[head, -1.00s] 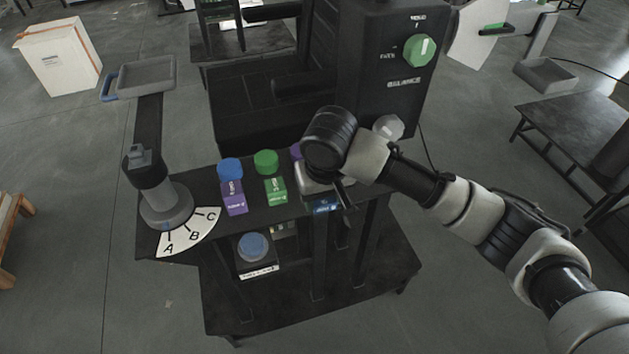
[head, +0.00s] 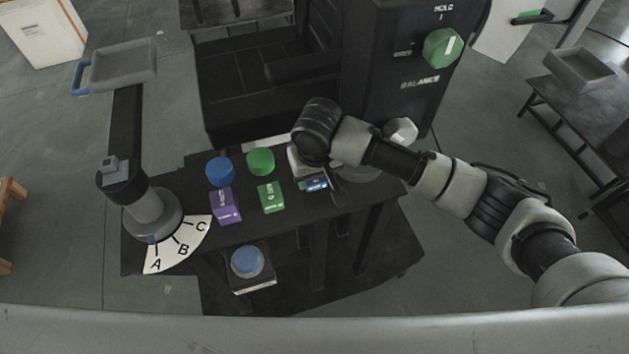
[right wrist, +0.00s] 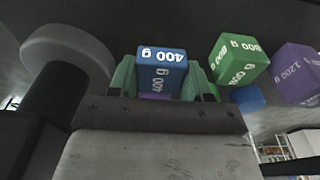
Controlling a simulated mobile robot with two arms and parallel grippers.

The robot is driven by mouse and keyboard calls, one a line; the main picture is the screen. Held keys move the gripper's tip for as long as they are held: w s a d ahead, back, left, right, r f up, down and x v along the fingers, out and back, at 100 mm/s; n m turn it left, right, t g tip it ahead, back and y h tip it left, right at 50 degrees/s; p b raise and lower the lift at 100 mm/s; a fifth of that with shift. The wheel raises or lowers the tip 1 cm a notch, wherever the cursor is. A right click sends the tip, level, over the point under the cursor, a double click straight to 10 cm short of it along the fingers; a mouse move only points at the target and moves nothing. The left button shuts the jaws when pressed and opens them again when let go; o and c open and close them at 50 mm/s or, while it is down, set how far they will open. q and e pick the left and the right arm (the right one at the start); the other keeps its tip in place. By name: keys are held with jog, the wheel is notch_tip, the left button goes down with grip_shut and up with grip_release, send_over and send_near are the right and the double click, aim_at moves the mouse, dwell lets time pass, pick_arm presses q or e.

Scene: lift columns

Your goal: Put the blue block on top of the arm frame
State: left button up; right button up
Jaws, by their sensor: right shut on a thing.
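The blue block (head: 316,184), marked 400 g in the right wrist view (right wrist: 161,71), is between the fingers of my right gripper (head: 322,182). Its green fingers (right wrist: 159,80) close on both sides of it. In the head view my wrist partly hides the block; whether it touches the bench top is unclear. The likely arm frame is the grey rectangular frame (head: 122,64) with a blue handle, at the end of a dark arm on a grey round post (head: 152,216) at the left. It is well left of my right gripper. My left gripper is not in view.
The black bench (head: 300,222) carries a purple block (head: 224,205), a green block (head: 269,196), a blue knob (head: 220,171) and a green knob (head: 260,161). A lettered dial (head: 180,243) lies by the post. A dark machine (head: 412,65) stands behind. A blue button (head: 247,261) is on the lower shelf.

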aim_at(314, 185)
jog(key=f, duration=0.3)
jog(key=shift+w+f, duration=0.2)
jog(key=shift+f, duration=0.3)
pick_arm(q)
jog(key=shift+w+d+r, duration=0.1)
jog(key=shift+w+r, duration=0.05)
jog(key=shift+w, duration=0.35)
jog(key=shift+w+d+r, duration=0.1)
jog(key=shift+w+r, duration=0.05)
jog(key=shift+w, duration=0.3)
pick_arm(e)
jog(key=o, duration=0.8)
jog(key=shift+f, duration=0.15)
jog(key=o, duration=0.4)
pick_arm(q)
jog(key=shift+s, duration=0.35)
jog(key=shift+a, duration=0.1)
